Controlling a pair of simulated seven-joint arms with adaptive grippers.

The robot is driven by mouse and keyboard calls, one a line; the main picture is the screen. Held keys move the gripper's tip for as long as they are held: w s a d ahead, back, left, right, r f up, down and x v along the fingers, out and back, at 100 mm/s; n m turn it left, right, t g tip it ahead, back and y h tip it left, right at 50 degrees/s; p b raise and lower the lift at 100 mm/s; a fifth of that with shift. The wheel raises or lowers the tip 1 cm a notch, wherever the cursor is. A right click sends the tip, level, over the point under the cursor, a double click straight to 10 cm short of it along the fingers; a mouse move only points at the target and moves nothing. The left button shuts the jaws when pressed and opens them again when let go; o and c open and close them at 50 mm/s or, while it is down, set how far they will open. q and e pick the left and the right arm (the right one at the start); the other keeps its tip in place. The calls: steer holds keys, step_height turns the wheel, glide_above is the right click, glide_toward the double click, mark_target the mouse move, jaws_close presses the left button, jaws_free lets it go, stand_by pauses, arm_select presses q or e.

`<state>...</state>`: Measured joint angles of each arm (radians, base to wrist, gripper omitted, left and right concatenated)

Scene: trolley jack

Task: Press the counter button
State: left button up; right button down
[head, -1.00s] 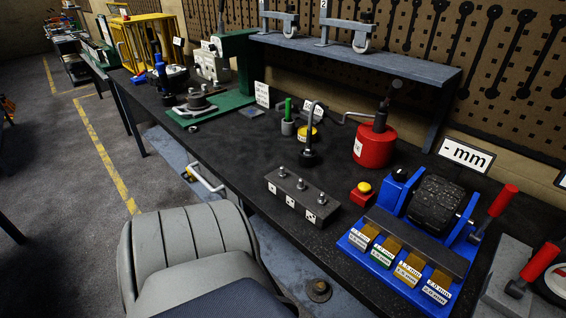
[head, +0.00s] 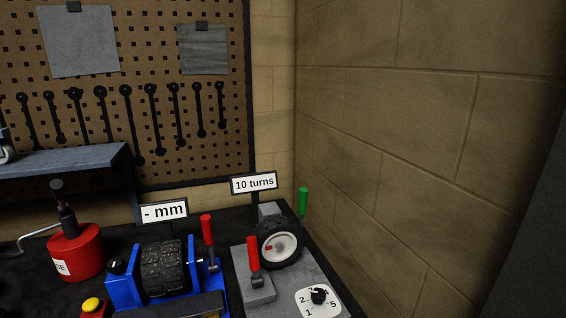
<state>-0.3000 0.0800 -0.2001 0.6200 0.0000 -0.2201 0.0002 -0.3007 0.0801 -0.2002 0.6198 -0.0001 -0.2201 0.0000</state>
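A yellow push button (head: 93,305) on a red box shows at the bottom left, cut by the frame edge. A "10 turns" sign (head: 254,184) stands at the back of the bench, behind a grey unit (head: 292,278) with a black-rimmed wheel (head: 280,244), a red-handled lever (head: 254,258) and a numbered dial (head: 318,296). No part is labelled as a counter button, and I cannot tell which one it is. Neither of my grippers is in view.
A blue device (head: 124,290) with a black roller and a red lever stands left of the grey unit under a "- mm" sign (head: 164,211). A red can (head: 76,253) stands further left. A green handle (head: 303,201) rises near the brick wall (head: 430,140) on the right.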

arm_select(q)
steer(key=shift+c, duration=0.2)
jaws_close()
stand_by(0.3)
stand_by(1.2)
